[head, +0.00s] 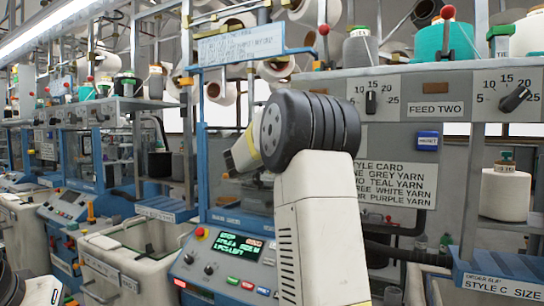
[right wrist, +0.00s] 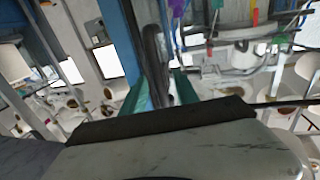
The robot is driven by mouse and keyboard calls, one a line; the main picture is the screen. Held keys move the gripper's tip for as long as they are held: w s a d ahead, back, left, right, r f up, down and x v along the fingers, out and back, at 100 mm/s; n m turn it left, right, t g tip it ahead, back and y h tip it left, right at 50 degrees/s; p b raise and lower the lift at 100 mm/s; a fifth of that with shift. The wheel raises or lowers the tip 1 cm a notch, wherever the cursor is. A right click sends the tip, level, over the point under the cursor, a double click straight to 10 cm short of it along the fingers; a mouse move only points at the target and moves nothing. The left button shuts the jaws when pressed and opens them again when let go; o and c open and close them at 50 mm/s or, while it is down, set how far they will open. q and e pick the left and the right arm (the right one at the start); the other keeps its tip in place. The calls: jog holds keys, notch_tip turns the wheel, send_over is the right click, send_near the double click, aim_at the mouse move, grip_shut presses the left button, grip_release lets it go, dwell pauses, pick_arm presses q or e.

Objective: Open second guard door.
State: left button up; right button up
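A guard door with a blue frame (head: 203,150) and clear panel stands on the middle machine in the head view, partly hidden by my right arm. Which door counts as second is not clear. The blue frame also shows in the right wrist view (right wrist: 146,30). My right gripper (right wrist: 162,90) has teal fingertips on either side of a dark upright bar (right wrist: 152,50), seemingly a door handle. I cannot tell whether they press on it. In the head view the right fingers are hidden behind my arm. My left gripper is out of view.
A control panel (head: 228,262) with lit display and buttons sits below the door. A cream bin (head: 130,265) stands left of it. A style card (head: 397,183) and the FEED TWO dial (head: 371,102) are to the right. Yarn cones (head: 361,48) line the top shelf.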

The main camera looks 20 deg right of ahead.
jog(key=shift+w+d, duration=0.25)
jog(key=shift+d, duration=0.15)
grip_shut()
dwell(1.2)
